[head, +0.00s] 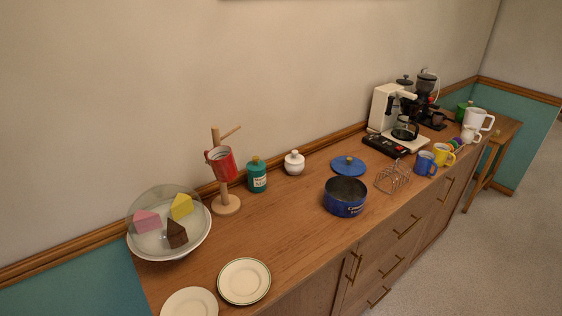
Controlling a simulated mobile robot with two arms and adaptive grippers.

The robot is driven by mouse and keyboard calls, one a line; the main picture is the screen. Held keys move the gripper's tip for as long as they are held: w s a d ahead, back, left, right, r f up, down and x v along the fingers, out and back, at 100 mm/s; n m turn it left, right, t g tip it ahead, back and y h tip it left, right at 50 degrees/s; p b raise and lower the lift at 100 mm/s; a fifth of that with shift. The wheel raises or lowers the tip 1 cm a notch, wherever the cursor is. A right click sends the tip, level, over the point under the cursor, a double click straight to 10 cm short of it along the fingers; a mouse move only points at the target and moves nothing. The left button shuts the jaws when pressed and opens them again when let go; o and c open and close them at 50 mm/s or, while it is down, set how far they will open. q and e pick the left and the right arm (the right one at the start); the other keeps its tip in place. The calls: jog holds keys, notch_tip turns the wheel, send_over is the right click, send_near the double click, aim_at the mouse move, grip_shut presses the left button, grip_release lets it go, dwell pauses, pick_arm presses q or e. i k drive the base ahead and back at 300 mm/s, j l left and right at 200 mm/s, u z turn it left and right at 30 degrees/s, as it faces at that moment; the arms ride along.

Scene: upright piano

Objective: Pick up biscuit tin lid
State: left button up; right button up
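The biscuit tin lid (348,166) is a round blue disc with a small knob on top. It lies flat on the wooden sideboard, just behind the open blue biscuit tin (345,198). The tin is round, dark inside, with pale lettering on its front. The lid is off the tin, and the tin's back rim comes close to the lid's front edge. Neither of my grippers shows in the head view.
On the sideboard (300,222), a wire toast rack (392,178) stands right of the tin. A white sugar pot (294,163) and teal canister (257,175) stand left of the lid. A coffee machine (383,108), mugs, a mug tree (226,205), plates (244,281) and a domed cake stand (168,222) also stand there.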

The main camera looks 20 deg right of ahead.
aim_at(349, 166)
jog(key=i+l+u, duration=0.1)
jog(key=l+u, duration=0.75)
jog(key=l, duration=0.2)
jog(key=k+l+u, duration=0.1)
jog(key=l+u, duration=0.35)
jog(key=k+l+u, duration=0.2)
jog(key=l+u, duration=0.2)
jog(key=l, duration=0.15)
